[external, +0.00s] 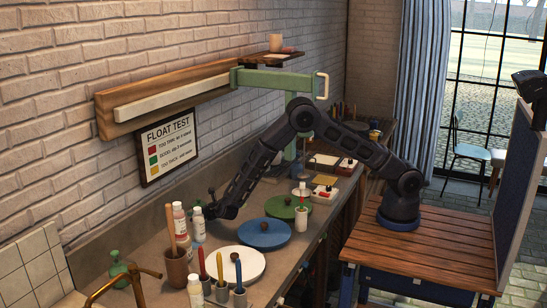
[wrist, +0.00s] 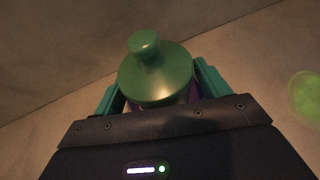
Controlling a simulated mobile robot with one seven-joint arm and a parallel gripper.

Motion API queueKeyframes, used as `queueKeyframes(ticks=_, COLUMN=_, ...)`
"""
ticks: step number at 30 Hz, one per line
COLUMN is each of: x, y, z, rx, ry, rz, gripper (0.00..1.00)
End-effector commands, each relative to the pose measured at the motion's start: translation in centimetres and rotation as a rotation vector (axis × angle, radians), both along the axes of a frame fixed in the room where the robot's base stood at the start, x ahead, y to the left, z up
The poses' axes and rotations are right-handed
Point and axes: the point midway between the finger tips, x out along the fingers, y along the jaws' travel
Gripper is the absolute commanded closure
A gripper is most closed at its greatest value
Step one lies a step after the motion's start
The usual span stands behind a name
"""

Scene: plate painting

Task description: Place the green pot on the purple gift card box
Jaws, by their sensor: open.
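In the wrist view the green pot (wrist: 156,82), a round green body with a knob on top, stands between the two teal fingers of my gripper (wrist: 156,76). The fingers are spread on either side of it. Purple edges, likely the purple gift card box (wrist: 194,94), show just below the pot; the rest is hidden by the pot and my gripper. In the external view my gripper (external: 213,208) is low over the counter near the wall, beside the white bottles. I cannot clearly make out the pot or the box there.
White bottles (external: 198,224) stand close to my gripper on the counter. A brush cup (external: 177,266) stands nearer the camera.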

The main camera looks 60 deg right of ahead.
Motion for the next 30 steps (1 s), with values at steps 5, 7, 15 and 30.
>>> queueKeyframes(ticks=5, x=-2.2, y=0.8, z=1.0, rx=0.000, ry=0.001, rz=0.003, gripper=0.25)
queueKeyframes(ticks=7, x=-3.3, y=1.1, z=1.4, rx=0.000, ry=0.001, rz=0.003, gripper=0.25)
queueKeyframes(ticks=15, x=-7.9, y=2.4, z=3.4, rx=0.000, ry=0.000, rz=0.002, gripper=0.25)
queueKeyframes(ticks=30, x=-10.6, y=3.1, z=4.5, rx=0.000, ry=0.001, rz=0.000, gripper=0.25)
